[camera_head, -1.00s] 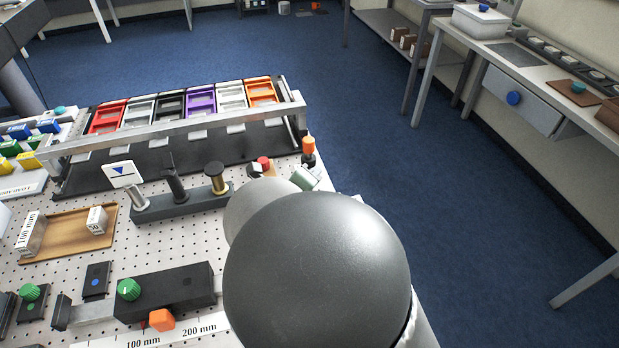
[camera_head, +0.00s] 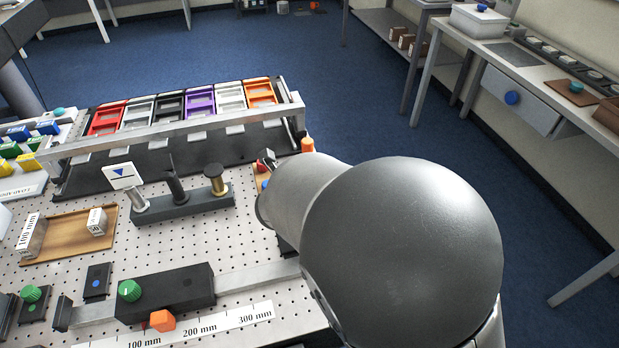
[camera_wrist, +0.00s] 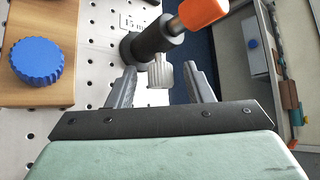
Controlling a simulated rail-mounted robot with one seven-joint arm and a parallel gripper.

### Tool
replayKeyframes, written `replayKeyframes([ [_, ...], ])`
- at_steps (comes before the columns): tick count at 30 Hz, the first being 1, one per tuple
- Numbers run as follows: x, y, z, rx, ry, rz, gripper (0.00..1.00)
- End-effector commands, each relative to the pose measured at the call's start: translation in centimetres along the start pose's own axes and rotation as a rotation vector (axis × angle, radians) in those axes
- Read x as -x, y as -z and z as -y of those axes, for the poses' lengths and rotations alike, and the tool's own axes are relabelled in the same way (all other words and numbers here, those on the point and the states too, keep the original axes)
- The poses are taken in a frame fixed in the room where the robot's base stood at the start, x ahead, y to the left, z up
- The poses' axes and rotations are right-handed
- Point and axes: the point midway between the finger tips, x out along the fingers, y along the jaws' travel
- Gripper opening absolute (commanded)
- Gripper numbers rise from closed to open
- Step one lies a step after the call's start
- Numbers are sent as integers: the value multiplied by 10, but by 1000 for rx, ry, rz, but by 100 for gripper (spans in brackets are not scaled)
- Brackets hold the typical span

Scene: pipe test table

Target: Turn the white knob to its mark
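In the wrist view a small pale grey-white ridged knob (camera_wrist: 158,75) sticks out from a dark cylindrical fitting (camera_wrist: 150,42) with an orange end (camera_wrist: 202,12). My gripper (camera_wrist: 160,68) is open. Its two grey fingers stand on either side of the knob, with a visible gap on each side. I cannot tell how deep the knob sits between them. No mark for the knob can be made out. In the head view my own arm hides the knob and most of my gripper; an orange top (camera_head: 307,145) shows just beyond the arm.
A wooden tray (camera_wrist: 58,88) with a blue ridged cap (camera_wrist: 37,61) lies left of the fingers. A small printed label (camera_wrist: 130,20) is on the perforated board behind. In the head view a post block (camera_head: 185,205) and a black slider block (camera_head: 165,290) stand left of my arm.

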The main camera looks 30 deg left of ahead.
Motion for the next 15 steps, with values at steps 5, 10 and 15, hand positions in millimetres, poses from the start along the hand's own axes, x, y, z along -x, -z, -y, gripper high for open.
replayKeyframes([
  [5,10,-1,0,-1,0,3,47],
  [10,42,-2,0,-4,-2,4,47],
  [15,85,-2,0,-2,-2,5,47],
])
